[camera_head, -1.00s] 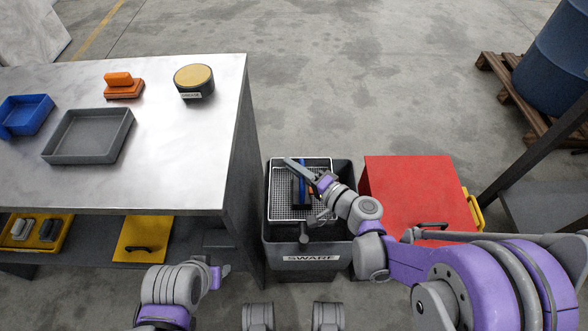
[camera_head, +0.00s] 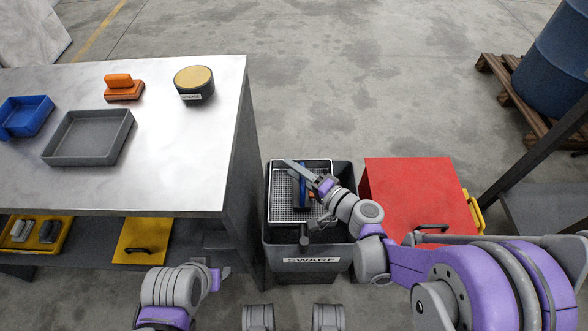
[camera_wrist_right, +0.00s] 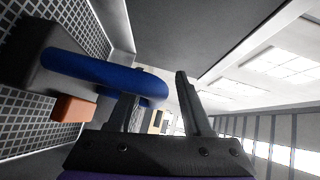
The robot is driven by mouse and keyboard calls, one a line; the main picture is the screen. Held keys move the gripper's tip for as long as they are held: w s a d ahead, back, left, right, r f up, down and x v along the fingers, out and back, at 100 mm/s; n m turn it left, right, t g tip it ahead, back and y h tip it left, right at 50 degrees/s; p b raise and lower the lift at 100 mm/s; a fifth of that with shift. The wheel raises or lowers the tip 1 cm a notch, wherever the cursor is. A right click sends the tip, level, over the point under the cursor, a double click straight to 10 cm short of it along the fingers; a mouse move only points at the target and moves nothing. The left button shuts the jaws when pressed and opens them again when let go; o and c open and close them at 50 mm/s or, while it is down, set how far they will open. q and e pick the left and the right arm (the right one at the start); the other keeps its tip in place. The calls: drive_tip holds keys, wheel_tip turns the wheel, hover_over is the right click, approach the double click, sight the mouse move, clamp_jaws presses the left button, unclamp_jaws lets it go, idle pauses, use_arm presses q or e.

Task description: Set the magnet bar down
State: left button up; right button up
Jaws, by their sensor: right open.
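The magnet bar (camera_head: 301,192) has a blue handle and a dark body. It rests in the white wire basket (camera_head: 283,217) set in the dark bin labelled SWARF (camera_head: 311,261). My right gripper (camera_head: 306,172) is open at the bar, over the basket. In the right wrist view the blue handle (camera_wrist_right: 95,75) lies close by one finger of my right gripper (camera_wrist_right: 158,95); I cannot tell whether they touch. A small orange block (camera_wrist_right: 73,110) shows beside the bar. My left gripper (camera_head: 219,273) is low beside the bench; its fingers are too small to judge.
A red box (camera_head: 412,190) stands right of the bin. The metal bench (camera_head: 170,180) on the left holds a grey tray (camera_head: 88,136), a blue tray (camera_head: 26,115), an orange-handled block (camera_head: 122,88) and a round tin (camera_head: 194,84). A blue barrel (camera_head: 553,60) stands on a pallet at the far right.

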drive_tip(key=p+v, duration=0.1)
drive_tip(key=v, duration=1)
drive_tip(key=shift+s+d, duration=0.25)
